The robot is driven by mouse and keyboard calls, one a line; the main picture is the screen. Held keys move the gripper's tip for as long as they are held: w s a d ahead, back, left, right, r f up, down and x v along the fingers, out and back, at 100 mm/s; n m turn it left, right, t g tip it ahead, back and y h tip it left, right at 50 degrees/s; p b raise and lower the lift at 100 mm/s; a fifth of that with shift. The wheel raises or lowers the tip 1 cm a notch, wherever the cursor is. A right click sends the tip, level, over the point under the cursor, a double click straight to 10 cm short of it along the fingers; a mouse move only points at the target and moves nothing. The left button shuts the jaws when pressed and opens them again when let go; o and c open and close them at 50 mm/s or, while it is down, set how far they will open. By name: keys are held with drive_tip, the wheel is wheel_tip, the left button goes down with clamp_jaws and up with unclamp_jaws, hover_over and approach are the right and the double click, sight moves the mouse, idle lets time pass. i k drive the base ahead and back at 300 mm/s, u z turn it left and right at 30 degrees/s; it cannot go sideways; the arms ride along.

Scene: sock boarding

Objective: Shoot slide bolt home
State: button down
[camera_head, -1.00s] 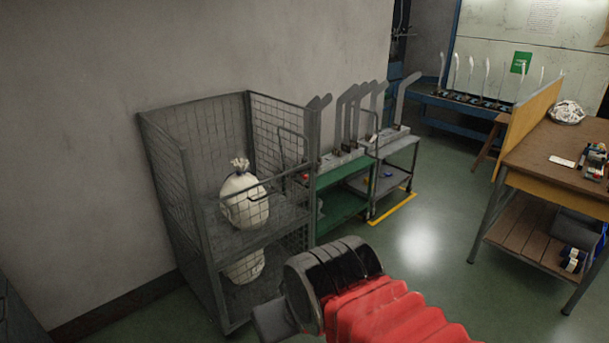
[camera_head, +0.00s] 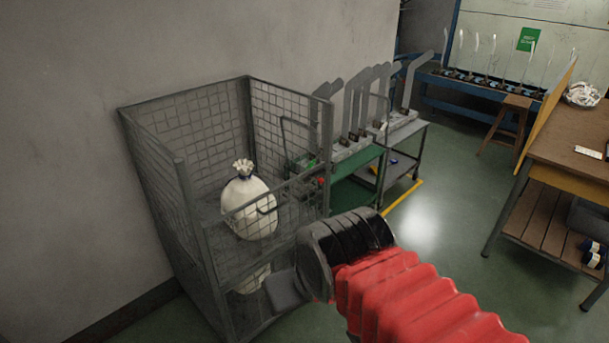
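A grey wire-mesh cage (camera_head: 190,125) stands against the wall, with an upper and a lower level. A tied cream sack (camera_head: 249,205) sits on its upper level, and a pale sack (camera_head: 250,279) shows below, partly hidden. A small red spot (camera_head: 321,181) shows by the cage's right front post; I cannot tell what it is. No slide bolt can be made out clearly. My arm, with a red ribbed sleeve and black joint, reaches in from the lower right and covers the cage's lower right front.
A green cart (camera_head: 352,190) and a grey cart (camera_head: 404,160) with upright flat boards stand right of the cage. A wooden workbench (camera_head: 565,150) and a stool (camera_head: 507,118) stand farther right. Open green floor (camera_head: 430,255) lies between carts and bench.

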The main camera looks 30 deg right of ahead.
sight(321, 180)
drive_tip(key=u, duration=0.4)
drive_tip(key=i, duration=1)
drive_tip(key=u, duration=0.55)
